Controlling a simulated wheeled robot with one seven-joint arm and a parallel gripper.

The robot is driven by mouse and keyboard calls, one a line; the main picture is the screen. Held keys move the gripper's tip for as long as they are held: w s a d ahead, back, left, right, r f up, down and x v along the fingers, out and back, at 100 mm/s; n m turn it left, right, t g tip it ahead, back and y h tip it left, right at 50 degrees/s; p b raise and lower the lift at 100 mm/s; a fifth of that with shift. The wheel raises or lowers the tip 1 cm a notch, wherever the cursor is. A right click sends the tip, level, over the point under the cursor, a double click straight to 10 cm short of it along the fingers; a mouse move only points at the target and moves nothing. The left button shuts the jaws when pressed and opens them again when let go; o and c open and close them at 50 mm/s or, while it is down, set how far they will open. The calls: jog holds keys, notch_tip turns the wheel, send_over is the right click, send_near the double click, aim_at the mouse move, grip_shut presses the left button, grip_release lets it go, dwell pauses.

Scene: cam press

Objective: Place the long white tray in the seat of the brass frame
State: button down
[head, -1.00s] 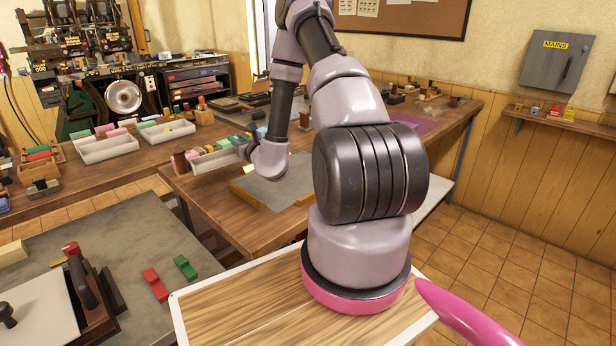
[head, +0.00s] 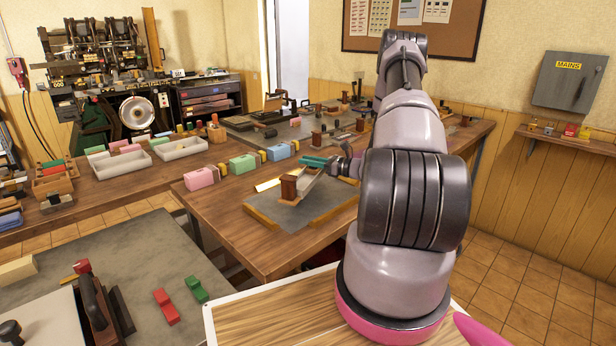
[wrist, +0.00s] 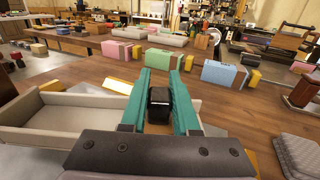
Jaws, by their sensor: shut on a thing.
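The long white tray (wrist: 70,118) spans the left of the wrist view, its near part passing under my gripper. In the head view only a narrow pale strip of the tray (head: 309,187) shows. My gripper (wrist: 161,80) has teal fingers closed around a black grip by the tray; in the head view it is at the tray's far end (head: 318,162). The brass frame (head: 262,217) lies on the grey plate, with a bar at the right (head: 333,213) and one behind (head: 268,184). The tray is over the frame area; I cannot tell whether it touches down.
A brown wooden block (head: 288,188) stands at the tray's near end. Pink (head: 201,178), green (head: 243,163) and blue (head: 279,152) cases line the table's back left edge. In the wrist view a ridged grey pad (wrist: 298,155) lies at the right. The front table top is clear.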

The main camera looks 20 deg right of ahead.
aim_at(308, 172)
notch_tip(308, 172, down, 4)
jog(key=shift+f, duration=0.25)
jog(key=c, duration=0.7)
grip_release()
jog(key=shift+a, duration=0.1)
jog(key=shift+o, duration=0.2)
